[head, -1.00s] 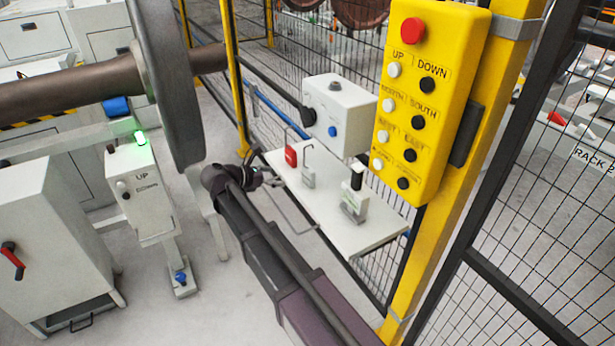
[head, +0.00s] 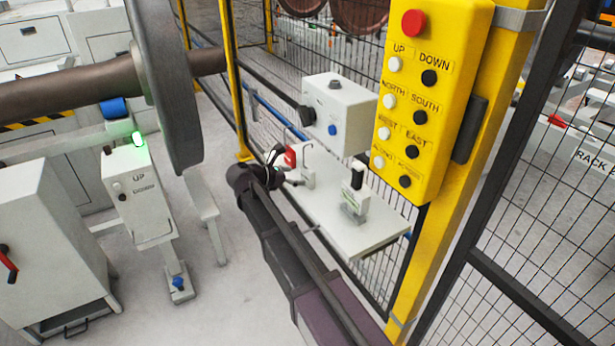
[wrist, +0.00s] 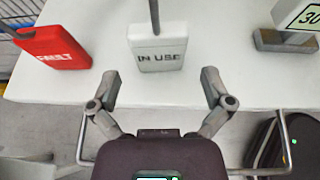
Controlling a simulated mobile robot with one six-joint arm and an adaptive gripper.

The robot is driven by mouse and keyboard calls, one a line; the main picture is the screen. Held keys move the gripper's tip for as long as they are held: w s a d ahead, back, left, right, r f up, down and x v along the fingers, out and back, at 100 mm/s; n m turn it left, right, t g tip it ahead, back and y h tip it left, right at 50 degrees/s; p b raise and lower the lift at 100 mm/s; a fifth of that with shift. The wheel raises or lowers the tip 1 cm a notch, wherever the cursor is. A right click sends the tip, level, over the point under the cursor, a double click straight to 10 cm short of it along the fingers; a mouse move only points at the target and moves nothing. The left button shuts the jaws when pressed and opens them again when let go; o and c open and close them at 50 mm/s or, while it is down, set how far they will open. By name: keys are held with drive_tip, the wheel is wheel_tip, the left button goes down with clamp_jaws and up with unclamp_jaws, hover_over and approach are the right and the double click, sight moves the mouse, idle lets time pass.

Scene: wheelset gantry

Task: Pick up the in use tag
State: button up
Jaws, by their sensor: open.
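The in use tag (wrist: 160,53) is a white block with dark "IN USE" lettering and a grey stem rising from its top. It stands on the white shelf (wrist: 95,88) in the wrist view, straight ahead of my gripper. My gripper (wrist: 160,85) is open and empty, its two fingers apart on either side of the tag's near face, not visibly touching it. In the head view my gripper (head: 280,168) is at the shelf's left end, by the tag (head: 307,180), partly hidden by my arm.
A red fault tag (wrist: 55,48) stands left of the in use tag, and a grey stand with a numbered plate (wrist: 298,18) stands right. A grey rail runs along the shelf's front. In the head view, a grey control box (head: 338,112) and yellow pendant (head: 430,100) are nearby.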

sight(308, 168)
drive_tip(key=shift+w+d+f, duration=0.1)
drive_tip(key=shift+b+x, duration=1.05)
drive_tip(key=shift+x, duration=1.4)
drive_tip(key=c, duration=0.9)
drive_tip(key=shift+c, duration=0.2)
wheel_tip(308, 168, up, 4)
drive_tip(key=p, duration=0.4)
drive_tip(key=s+d+p, duration=0.1)
drive_tip(key=s, duration=1.5)
drive_tip(key=shift+d+r, duration=0.2)
drive_tip(key=shift+r, duration=0.25)
